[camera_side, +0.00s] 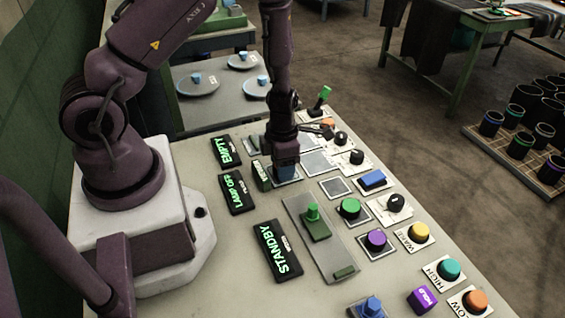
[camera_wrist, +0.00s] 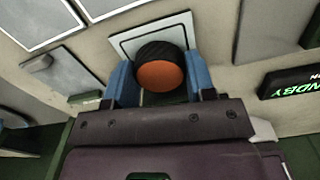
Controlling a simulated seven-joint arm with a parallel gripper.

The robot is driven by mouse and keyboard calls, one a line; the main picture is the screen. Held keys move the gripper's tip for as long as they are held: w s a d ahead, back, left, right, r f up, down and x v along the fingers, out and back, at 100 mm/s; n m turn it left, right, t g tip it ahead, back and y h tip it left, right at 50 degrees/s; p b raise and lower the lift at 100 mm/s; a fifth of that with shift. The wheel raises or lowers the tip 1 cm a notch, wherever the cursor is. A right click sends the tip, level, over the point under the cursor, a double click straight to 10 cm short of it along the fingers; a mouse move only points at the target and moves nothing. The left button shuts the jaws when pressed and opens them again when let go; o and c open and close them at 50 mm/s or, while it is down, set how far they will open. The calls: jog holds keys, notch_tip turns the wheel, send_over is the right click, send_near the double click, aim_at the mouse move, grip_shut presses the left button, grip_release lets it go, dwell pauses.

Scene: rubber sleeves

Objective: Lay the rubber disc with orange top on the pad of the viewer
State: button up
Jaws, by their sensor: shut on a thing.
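A black rubber disc with an orange top (camera_wrist: 160,75) is between the two blue fingers of my gripper (camera_wrist: 160,84) in the wrist view. The gripper is shut on it. A square grey pad with a pale border (camera_wrist: 123,44) lies under and just beyond the disc. I cannot tell whether the disc touches it. In the side view my gripper (camera_side: 286,172) is low over this pad (camera_side: 297,180), near the LAMP OFF display (camera_side: 236,192); its fingers hide the disc. The small sign beside it is too unclear to read, so I cannot confirm the viewer's name.
The EMPTY display (camera_side: 227,150) and STANDBY display (camera_side: 277,250) stand nearby. A grey plate with a green knob (camera_side: 313,213) lies in front of the gripper. An empty bordered square (camera_side: 336,188) lies right of the gripper.

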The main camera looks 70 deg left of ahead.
jog(key=o, duration=0.9)
jog(key=shift+f, duration=0.1)
